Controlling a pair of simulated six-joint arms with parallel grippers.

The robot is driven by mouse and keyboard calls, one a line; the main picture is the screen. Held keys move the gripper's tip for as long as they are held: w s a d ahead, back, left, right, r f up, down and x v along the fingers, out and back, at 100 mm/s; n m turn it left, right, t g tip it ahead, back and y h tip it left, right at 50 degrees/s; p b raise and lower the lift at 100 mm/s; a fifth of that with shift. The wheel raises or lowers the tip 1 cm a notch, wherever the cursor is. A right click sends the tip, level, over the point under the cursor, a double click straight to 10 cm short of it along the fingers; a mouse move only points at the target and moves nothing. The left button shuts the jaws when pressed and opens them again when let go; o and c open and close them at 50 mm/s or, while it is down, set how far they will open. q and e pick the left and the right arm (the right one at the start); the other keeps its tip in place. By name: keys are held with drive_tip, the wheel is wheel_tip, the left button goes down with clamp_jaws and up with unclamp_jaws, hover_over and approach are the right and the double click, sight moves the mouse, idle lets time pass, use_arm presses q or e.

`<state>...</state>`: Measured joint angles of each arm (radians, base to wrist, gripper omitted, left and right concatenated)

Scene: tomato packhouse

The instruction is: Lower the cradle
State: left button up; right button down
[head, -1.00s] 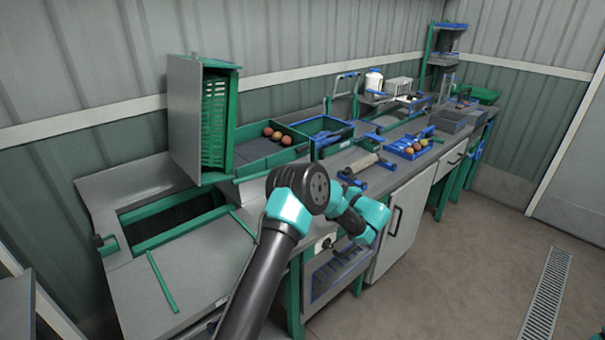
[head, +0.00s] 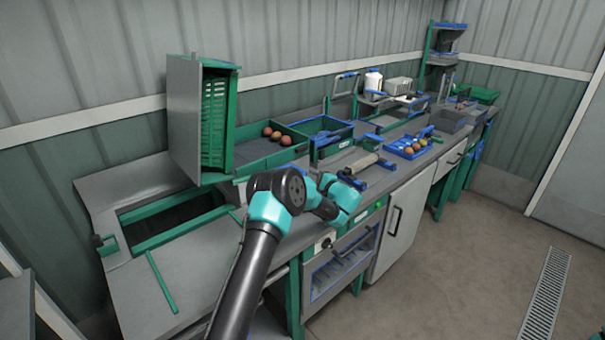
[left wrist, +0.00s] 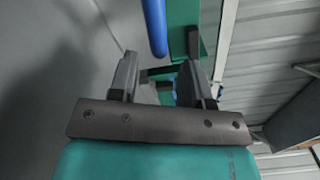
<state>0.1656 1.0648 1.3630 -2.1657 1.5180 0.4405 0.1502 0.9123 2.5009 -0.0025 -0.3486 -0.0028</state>
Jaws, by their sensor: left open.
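What I take to be the cradle (head: 184,120) is a grey panel standing upright at the back left. A green slatted crate (head: 216,122) is tipped on its side against it. Below is a rectangular opening (head: 175,215) with a green frame in the grey bench top. My left arm reaches over the front edge of the bench, right of the cradle and apart from it. Its fingertips are hidden in the head view. In the left wrist view my left gripper (left wrist: 157,72) is open and empty, with a blue bar (left wrist: 155,25) and green parts beyond its fingers.
A green tray (head: 262,152) with several tomatoes (head: 276,134) lies right of the crate. Further right are a blue-edged bin (head: 325,130), a roller (head: 362,163) and a blue tray (head: 410,148) with tomatoes. A thin green bar (head: 161,281) crosses the front bench top. The floor at right is free.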

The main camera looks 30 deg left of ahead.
sight(305, 173)
use_arm(q)
drive_tip(key=x, duration=0.6)
clamp_jaws()
idle(0.4)
